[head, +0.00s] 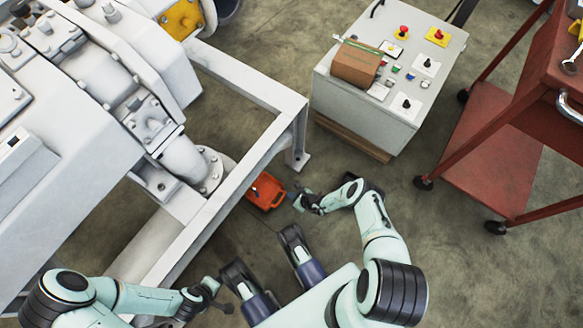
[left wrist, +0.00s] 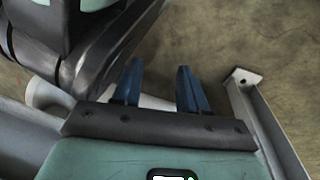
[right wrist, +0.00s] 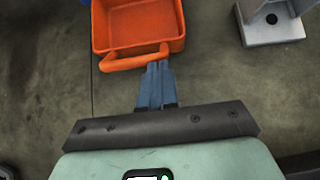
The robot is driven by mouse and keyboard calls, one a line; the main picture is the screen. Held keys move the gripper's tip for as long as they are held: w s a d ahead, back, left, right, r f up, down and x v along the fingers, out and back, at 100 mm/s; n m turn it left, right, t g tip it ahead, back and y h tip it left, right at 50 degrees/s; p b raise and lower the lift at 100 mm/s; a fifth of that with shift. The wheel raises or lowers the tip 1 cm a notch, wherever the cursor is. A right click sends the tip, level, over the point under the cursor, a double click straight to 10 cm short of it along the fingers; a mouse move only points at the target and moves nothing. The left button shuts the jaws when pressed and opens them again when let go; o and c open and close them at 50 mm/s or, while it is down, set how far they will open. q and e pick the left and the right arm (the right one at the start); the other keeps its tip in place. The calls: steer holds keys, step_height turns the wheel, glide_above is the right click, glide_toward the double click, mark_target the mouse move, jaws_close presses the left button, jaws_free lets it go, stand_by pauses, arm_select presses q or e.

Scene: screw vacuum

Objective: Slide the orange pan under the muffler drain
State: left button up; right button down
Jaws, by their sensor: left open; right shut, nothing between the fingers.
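The orange pan (head: 266,190) lies on the floor at the foot of the white frame, its left part close against the frame's lower rail. In the right wrist view the open-topped pan (right wrist: 140,25) has its handle toward me. My right gripper (head: 297,199) is shut and empty, its blue fingertips (right wrist: 157,68) right at the handle's right end; whether they touch it I cannot tell. A grey pipe elbow (head: 183,160) with a flange is left of the pan; I cannot tell whether it is the muffler drain. My left gripper (left wrist: 158,78) is open and empty, low at the left.
The white frame (head: 255,165) has a foot plate (head: 297,160) just behind the pan. A red cart (head: 495,165) is at the right. Floor between box and cart is clear.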

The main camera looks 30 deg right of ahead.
arm_select(q)
steer(key=w+d+r+t+p, duration=0.1)
steer(key=w+r+t+p, duration=0.1)
steer(key=w+r+p, duration=0.3)
steer(key=s+d+r+g+h+p, duration=0.1)
steer(key=s+d+r+g+p, duration=0.1)
steer(key=s+r, duration=0.3)
steer(key=shift+s+d+r+m+g+p, duration=0.3)
steer(key=shift+s+d+r+m+p, duration=0.1)
steer(key=shift+s+d, duration=0.65)
arm_select(e)
steer(key=v, duration=1.3)
arm_select(q)
steer(key=shift+s+a, duration=0.1)
steer(key=shift+a, duration=0.05)
arm_select(e)
steer(key=shift+r, duration=0.1)
